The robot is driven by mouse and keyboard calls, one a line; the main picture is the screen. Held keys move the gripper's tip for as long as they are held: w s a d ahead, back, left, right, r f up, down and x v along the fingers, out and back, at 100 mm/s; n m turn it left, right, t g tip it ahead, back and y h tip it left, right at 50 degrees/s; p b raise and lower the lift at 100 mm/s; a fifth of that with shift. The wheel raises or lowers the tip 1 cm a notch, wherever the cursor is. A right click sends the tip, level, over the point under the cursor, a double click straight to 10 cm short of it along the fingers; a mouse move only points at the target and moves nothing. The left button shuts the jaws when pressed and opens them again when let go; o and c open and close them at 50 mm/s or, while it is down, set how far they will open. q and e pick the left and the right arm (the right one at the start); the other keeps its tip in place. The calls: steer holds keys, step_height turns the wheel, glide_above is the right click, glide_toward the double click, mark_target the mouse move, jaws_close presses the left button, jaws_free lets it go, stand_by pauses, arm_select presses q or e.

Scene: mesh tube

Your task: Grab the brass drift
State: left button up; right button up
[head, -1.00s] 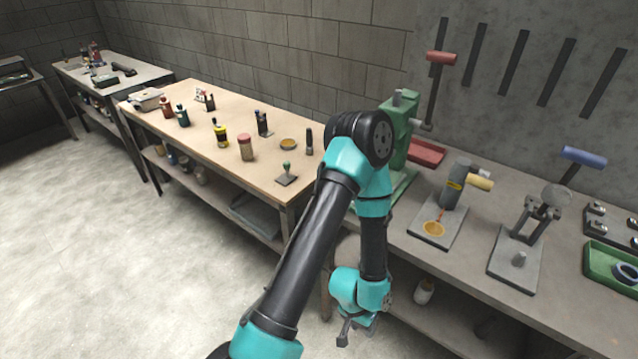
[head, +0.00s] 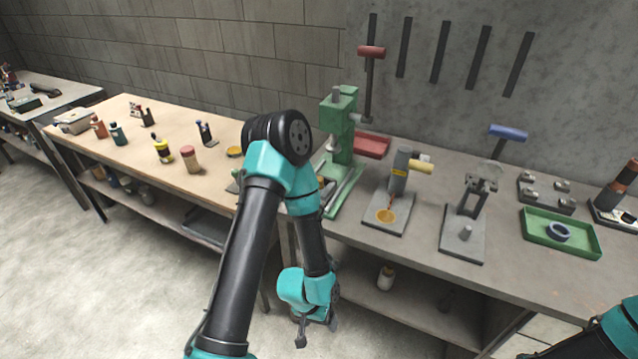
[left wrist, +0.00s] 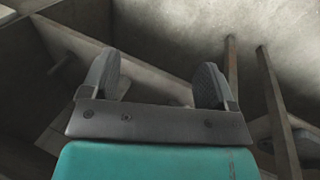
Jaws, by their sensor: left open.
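I cannot make out a brass drift for certain in either view. My left gripper (head: 316,326) hangs low in front of the grey bench's front edge, below the bench top. In the left wrist view its two dark fingers (left wrist: 160,85) stand apart with nothing between them. Part of my right arm shows at the lower right of the head view, but its gripper is out of frame.
The grey bench (head: 500,270) holds a green press (head: 340,125), a grey tool with a yellow handle (head: 398,178), a blue-handled clamp (head: 475,190) and a green tray (head: 560,250) with a ring. A wooden bench (head: 120,140) with bottles stands left.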

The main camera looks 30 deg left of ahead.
arm_select(q)
steer(key=c, duration=0.4)
steer(key=w+a+r+m+t, duration=0.1)
steer(key=w+a+r+t, duration=0.1)
steer(key=w+a+r, duration=0.3)
steer(key=w+a+r+m+t+y, duration=0.1)
steer(key=w+a+r+m, duration=0.1)
steer(key=w+a+r, duration=0.4)
steer(key=w+a+r+m+t, duration=0.1)
steer(key=w+a+r, duration=0.4)
steer(key=a+r, duration=0.6)
steer(key=shift+w+r+m+t+y, duration=0.2)
steer(key=shift+r+t, duration=0.2)
steer(key=shift+r, duration=0.75)
steer(key=shift+w+r+m+t+y, duration=0.15)
steer(key=shift+r+t, duration=0.25)
steer(key=shift+r, duration=0.75)
steer(key=w+d+r+m+g, duration=0.1)
steer(key=w+r+m+g, duration=0.1)
steer(key=r+m, duration=0.4)
steer(key=w+d+r+m+g+y, duration=0.1)
steer(key=w+d+r+m+g, duration=0.1)
steer(key=w+r+m, duration=0.3)
steer(key=w+d+r+m+g+y, duration=0.1)
steer(key=w+d+r+m+g, duration=0.1)
steer(key=w+r+m, duration=0.2)
step_height(320, 180, up, 3)
steer(key=shift+d+r+m, duration=0.1)
steer(key=shift+d+m, duration=0.05)
steer(key=shift+m, duration=4)
